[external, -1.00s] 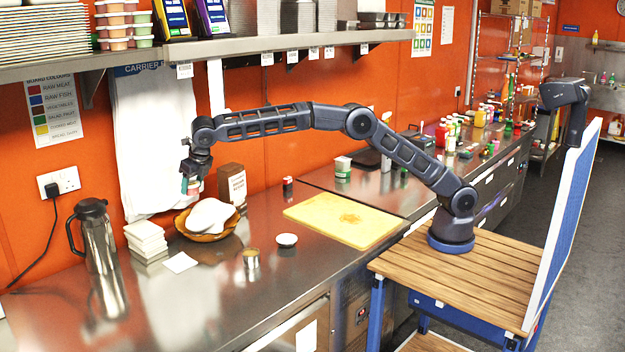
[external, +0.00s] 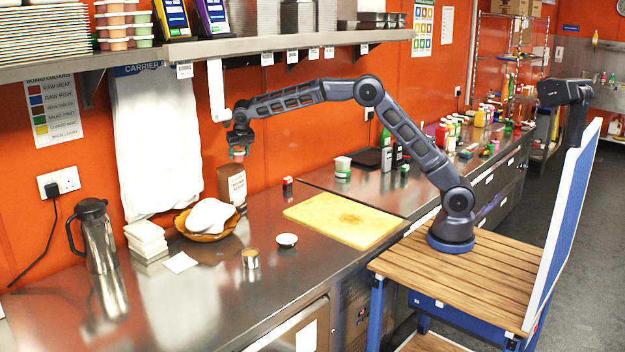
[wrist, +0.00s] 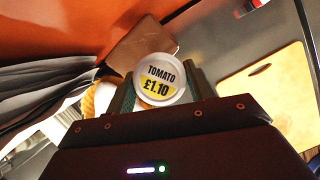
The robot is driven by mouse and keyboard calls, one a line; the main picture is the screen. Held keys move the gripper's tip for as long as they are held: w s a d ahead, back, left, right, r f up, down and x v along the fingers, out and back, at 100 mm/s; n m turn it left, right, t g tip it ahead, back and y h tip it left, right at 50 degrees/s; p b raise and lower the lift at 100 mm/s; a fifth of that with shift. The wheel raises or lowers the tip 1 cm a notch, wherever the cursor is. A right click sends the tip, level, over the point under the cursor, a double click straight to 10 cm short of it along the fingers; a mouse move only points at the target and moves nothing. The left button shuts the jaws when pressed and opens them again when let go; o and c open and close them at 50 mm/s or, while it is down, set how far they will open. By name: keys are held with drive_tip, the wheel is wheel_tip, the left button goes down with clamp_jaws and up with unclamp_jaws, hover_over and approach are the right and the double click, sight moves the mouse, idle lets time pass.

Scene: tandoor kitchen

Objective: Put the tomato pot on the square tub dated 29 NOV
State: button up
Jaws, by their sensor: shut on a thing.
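My gripper (external: 239,146) is shut on the tomato pot (external: 238,154) and holds it in the air just above the brown box near the back wall. In the wrist view the pot's round white lid (wrist: 160,82) reads TOMATO £1.10 and sits between the two fingers (wrist: 160,90). A small tub with a pale top and green lower part (external: 343,167) stands near the wall, right of the gripper. I cannot read a 29 NOV date on any tub.
The brown box (external: 232,186) stands under the pot. A basket (external: 206,236) with white cloth, white stacked boxes (external: 146,240) and a steel jug (external: 98,236) are left. A yellow board (external: 345,219) lies right. Bottles (external: 397,157) stand behind it; a shelf (external: 250,45) hangs above.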

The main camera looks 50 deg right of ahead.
drive_tip(key=w+d+f+m+h, duration=0.1)
drive_tip(key=w+d+m, duration=0.2)
drive_tip(key=d, duration=1.6)
wheel_tip(320, 180, up, 6)
drive_tip(key=m+g+h, duration=0.1)
drive_tip(key=m+g, duration=0.1)
drive_tip(key=m, duration=0.2)
hover_over(343, 158)
drive_tip(key=a, duration=0.1)
drive_tip(key=f, duration=1.9)
drive_tip(key=shift+s+f, duration=0.3)
drive_tip(key=shift+f, duration=0.1)
drive_tip(key=shift+f, duration=0.1)
drive_tip(key=o, duration=0.7)
drive_tip(key=shift+o, duration=1.4)
